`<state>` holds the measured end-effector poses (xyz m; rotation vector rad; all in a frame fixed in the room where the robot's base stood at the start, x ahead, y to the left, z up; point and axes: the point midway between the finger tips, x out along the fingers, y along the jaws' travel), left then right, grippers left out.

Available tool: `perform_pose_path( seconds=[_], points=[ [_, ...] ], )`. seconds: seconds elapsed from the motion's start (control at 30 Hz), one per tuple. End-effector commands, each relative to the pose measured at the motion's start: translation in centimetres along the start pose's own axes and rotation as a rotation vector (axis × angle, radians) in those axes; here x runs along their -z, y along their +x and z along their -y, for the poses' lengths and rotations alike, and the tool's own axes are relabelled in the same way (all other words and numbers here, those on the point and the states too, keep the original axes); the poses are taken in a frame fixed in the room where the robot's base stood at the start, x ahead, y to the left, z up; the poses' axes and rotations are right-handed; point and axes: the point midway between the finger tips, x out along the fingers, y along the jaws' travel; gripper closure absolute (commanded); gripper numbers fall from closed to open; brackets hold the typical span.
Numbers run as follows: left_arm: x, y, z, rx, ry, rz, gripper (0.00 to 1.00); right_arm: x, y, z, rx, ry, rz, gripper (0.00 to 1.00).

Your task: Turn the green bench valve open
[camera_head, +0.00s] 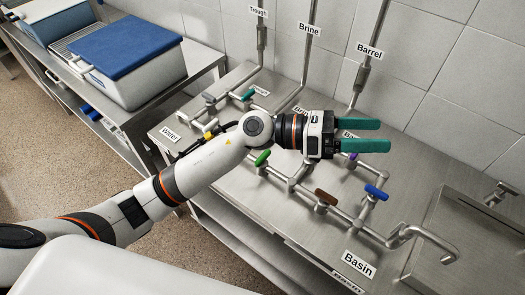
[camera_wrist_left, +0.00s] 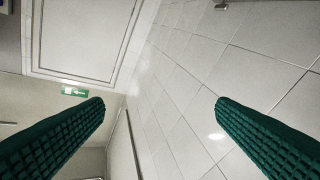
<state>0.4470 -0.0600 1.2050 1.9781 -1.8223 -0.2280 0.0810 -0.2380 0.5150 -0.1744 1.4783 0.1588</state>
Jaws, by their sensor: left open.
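A valve with a green handle (camera_head: 262,157) sits on the pipework of the steel bench, just below my left forearm in the head view. A second, teal-green handle (camera_head: 248,95) is farther back, near the Trough pipe. My left gripper (camera_head: 382,135) is open and empty, above the bench and to the right of both handles, with its fingers pointing right. In the left wrist view its two green fingers (camera_wrist_left: 160,115) are wide apart, with only wall and ceiling behind. My right gripper is not in view.
Other handles are brown (camera_head: 325,197), blue (camera_head: 376,192), purple (camera_head: 350,155) and yellow (camera_head: 209,136). A curved spout (camera_head: 425,235) and a sink lid (camera_head: 470,240) are at the right. Blue-lidded boxes (camera_head: 125,45) stand on a table at the left. Labelled pipes rise along the tiled wall.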

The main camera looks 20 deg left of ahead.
Motion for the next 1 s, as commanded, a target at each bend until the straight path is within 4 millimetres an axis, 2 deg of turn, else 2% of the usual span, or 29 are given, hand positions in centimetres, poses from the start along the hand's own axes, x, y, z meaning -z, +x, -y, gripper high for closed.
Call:
perform_pose_path(
  seconds=[0.07,0.13,0.23,0.3,0.37,0.4,0.5,0.6,0.73,0.87,1.0],
  points=[
    [-2.8,-0.1,0.8,-0.040,0.197,0.264,0.20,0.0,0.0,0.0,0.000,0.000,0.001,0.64],
    [-5.2,-1.5,2.3,-0.066,0.348,0.502,0.20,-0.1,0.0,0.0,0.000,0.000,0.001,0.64],
    [-7.4,-5.3,5.4,-0.085,0.524,0.855,0.20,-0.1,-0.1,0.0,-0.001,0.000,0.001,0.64],
    [-7.7,-8.8,7.7,-0.084,0.609,1.094,0.20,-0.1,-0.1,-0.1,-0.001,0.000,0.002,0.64],
    [-7.1,-11.9,9.5,-0.076,0.654,1.281,0.20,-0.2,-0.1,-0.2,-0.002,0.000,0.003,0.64],
    [-6.5,-13.9,10.4,-0.068,0.672,1.393,0.20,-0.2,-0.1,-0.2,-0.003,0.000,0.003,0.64],
    [-4.7,-17.9,11.8,-0.046,0.682,1.610,0.20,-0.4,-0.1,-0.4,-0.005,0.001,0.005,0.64],
    [-3.3,-20.4,12.4,-0.029,0.672,1.739,0.20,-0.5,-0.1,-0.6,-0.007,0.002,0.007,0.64],
    [-3.0,-21.6,12.7,-0.023,0.662,1.795,0.20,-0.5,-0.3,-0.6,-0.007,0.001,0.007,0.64],
    [-4.4,-21.8,13.3,-0.025,0.657,1.795,0.20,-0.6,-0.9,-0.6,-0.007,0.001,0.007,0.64],
    [-6.8,-22.2,14.3,-0.028,0.655,1.793,0.20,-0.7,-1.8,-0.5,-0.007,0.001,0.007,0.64]
  ],
)
